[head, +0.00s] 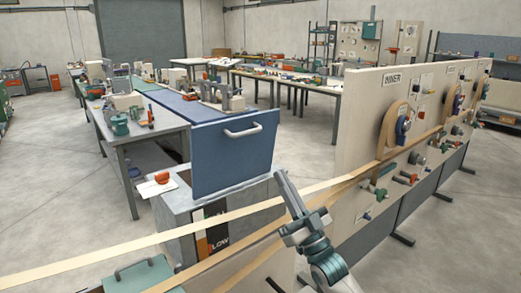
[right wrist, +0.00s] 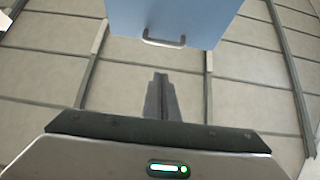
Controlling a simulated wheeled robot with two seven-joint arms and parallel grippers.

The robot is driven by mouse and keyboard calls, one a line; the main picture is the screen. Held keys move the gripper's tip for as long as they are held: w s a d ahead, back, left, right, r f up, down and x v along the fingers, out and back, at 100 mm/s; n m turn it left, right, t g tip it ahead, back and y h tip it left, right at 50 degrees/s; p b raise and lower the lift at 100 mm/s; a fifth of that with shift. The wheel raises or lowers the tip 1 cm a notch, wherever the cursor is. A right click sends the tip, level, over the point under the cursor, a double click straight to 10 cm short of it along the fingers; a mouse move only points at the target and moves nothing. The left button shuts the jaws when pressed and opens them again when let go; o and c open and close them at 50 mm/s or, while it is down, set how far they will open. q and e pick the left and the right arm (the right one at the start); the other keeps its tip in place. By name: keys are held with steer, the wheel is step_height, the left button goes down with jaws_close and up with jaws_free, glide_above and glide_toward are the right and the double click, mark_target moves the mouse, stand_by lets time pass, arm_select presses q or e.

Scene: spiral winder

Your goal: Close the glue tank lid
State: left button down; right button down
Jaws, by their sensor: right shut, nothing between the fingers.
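The glue tank (head: 175,215) is a grey box in the lower middle of the head view, with a dark and orange label on its front. Its blue lid (head: 230,165) stands raised, nearly upright, with a pale bar handle (head: 243,132) near its top edge. My right gripper (head: 281,178) is shut and empty, to the right of the lid and apart from it. In the right wrist view, the shut fingers (right wrist: 160,80) point toward the lid (right wrist: 185,14) and its handle (right wrist: 164,42), with a gap between. My left gripper is not in view.
Tan strips (head: 130,233) run across in front of the tank, close to my right arm. An upright panel (head: 362,110) with knobs and wheels stands at right. A teal handled cover (head: 140,274) is at lower left. Cluttered workbenches (head: 160,125) stand behind.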

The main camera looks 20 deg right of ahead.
steer(key=w+f+p+x, duration=0.2)
steer(key=p+x, duration=0.4)
steer(key=x, duration=0.6)
steer(key=shift+w+a+r+p, duration=0.2)
steer(key=shift+w+a+p, duration=0.1)
steer(key=shift+a, duration=0.15)
steer(key=shift+w+a, duration=0.1)
